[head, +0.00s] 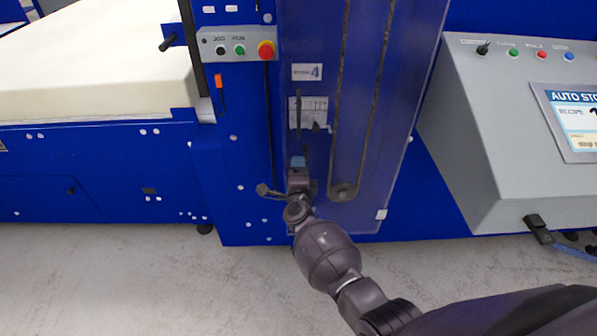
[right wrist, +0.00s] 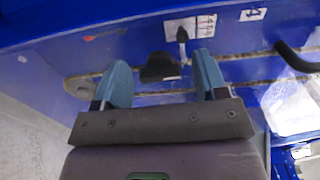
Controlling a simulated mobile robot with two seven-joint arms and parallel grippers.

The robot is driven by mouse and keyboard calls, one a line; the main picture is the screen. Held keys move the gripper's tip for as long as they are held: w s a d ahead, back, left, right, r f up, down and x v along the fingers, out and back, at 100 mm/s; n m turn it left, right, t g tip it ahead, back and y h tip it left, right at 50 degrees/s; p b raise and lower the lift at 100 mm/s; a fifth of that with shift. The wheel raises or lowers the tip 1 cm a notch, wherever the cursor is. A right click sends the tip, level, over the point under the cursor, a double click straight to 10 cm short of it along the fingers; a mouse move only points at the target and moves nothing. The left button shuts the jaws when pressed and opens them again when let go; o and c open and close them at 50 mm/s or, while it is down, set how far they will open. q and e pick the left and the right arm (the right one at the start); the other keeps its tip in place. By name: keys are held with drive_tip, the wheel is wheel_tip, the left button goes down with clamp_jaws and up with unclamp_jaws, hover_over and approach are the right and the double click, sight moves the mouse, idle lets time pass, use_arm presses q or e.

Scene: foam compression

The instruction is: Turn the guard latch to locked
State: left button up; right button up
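The guard is a clear blue-tinted panel (head: 375,120) on the blue machine. In the right wrist view a black latch (right wrist: 160,68) shows between my fingertips, with a dark pointed piece (right wrist: 182,36) just above it over a white label (right wrist: 206,24). In the head view the pointed piece (head: 316,127) shows at the label's lower edge; the rest of the latch is hard to make out there. My right gripper (head: 298,162) is at the panel, just below the label. Its blue fingers (right wrist: 163,82) are apart, with nothing held; contact with the latch cannot be told. My left gripper is out of view.
A button box (head: 236,45) with a red knob is at upper left. A grey control console (head: 500,130) stands at right, a cream foam block (head: 100,60) at left. The floor in front is clear.

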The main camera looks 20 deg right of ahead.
drive_tip(key=p+v, duration=0.1)
drive_tip(key=v, duration=1)
drive_tip(key=shift+w, duration=0.1)
idle(0.5)
